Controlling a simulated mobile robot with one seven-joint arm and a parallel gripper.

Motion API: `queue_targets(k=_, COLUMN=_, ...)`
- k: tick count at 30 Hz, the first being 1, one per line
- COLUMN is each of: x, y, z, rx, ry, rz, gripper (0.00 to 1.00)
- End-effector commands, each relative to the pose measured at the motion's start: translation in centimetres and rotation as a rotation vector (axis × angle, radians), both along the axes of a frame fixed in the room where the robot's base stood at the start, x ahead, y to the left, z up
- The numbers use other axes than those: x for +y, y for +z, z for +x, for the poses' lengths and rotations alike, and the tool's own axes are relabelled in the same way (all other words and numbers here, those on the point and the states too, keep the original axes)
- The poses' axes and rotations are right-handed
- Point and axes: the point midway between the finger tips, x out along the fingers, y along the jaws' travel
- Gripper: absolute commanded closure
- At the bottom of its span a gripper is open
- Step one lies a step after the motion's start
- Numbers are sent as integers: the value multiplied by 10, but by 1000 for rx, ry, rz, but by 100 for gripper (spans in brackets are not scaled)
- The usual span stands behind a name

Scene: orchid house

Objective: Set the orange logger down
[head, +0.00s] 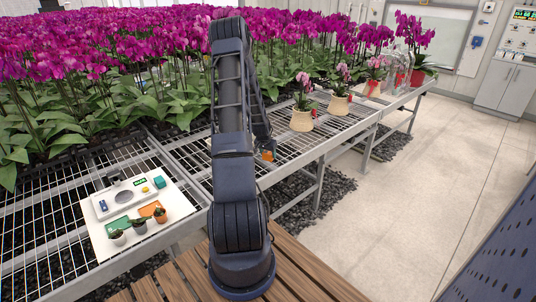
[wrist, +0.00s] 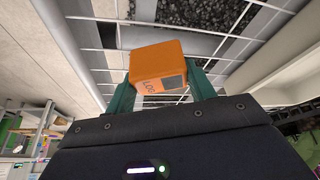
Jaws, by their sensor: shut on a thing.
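The orange logger (wrist: 155,65) is a small box with dark lettering and a grey panel on one face. In the wrist view it sits between the two green fingers of my gripper (wrist: 161,82), which is shut on it. In the head view the logger (head: 267,156) shows as a small orange patch beyond my arm, over the mesh bench near its front rail. My arm hides most of the gripper there. Whether the logger touches the mesh is not clear.
Potted orchids (head: 302,117) stand to the right. Bare mesh (head: 195,165) lies between.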

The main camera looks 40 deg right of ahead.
Motion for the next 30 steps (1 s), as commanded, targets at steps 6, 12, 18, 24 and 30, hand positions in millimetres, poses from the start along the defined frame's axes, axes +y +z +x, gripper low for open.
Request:
queue_targets(k=6, x=0, y=-3, z=0, rx=0, ry=0, rz=0, gripper=30)
queue_targets(k=12, x=0, y=-3, z=0, rx=0, ry=0, rz=0, gripper=24)
queue_targets(k=18, x=0, y=1, z=0, rx=-1, ry=0, rz=-1, gripper=24)
queue_targets(k=24, x=8, y=21, z=-2, rx=-2, ry=2, rz=0, gripper=24)
queue_targets(k=30, x=20, y=53, z=-7, rx=-2, ry=1, rz=-1, gripper=24)
